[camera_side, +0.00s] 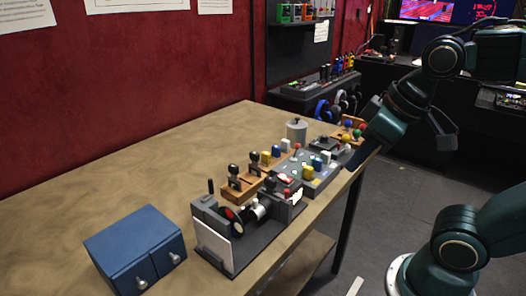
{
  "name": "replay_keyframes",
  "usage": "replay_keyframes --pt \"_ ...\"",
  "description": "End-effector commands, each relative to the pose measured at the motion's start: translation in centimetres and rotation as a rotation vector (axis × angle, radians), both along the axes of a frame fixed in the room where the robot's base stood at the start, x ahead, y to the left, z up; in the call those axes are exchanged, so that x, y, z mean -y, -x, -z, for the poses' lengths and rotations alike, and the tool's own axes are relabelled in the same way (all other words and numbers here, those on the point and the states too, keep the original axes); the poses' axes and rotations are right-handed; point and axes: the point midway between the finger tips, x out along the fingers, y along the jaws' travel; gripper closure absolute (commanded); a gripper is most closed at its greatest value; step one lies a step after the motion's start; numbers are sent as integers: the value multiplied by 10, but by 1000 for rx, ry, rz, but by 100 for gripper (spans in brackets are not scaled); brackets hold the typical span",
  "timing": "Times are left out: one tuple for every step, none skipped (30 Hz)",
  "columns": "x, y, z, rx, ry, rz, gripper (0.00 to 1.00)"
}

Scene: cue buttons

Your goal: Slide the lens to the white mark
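A dark grey bench-like device (268,246) stands near the table's front edge, with a pale upright panel (213,245) at its left end. A round black-rimmed disc, which looks like the lens (231,221), stands upright on it behind the panel. A silver cylinder (259,210) is just right of the disc. I cannot make out the white mark at this size. My gripper (358,163) is at the end of the dark green arm, over the table's right edge, well right of the lens and apart from it. Its fingers are too small and dark to read.
A blue two-door box (135,250) stands left of the device. Right of it are a grey panel with coloured buttons (310,178), a wooden stand with knobs (243,186) and a grey lidded pot (297,130). The table's left and back (130,185) are clear.

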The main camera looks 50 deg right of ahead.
Motion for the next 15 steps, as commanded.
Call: replay_keyframes --pt "-1 -7 -3 -16 8 -21 67" --pt "-2 -11 -4 -26 13 -35 67" --pt "-3 -17 -6 -40 20 -55 67" --pt "-4 -22 -8 -51 26 -71 67" --pt "-4 -27 -9 -63 33 -88 67" --pt "-6 -33 -11 -77 40 -111 67" --pt "-7 -38 -12 -88 46 -130 67" --pt "-8 -43 -13 -101 52 -147 67" --pt "-9 -51 -14 -115 60 -171 67" --pt "-10 -56 -14 -127 64 -187 67" --pt "-12 -61 -15 -137 69 -206 67" --pt "-13 -68 -15 -153 76 -229 67" --pt "-14 -74 -15 -163 81 -247 67" --pt "-16 -79 -16 -174 86 -265 67" --pt "-18 -86 -15 -190 92 -290 67"
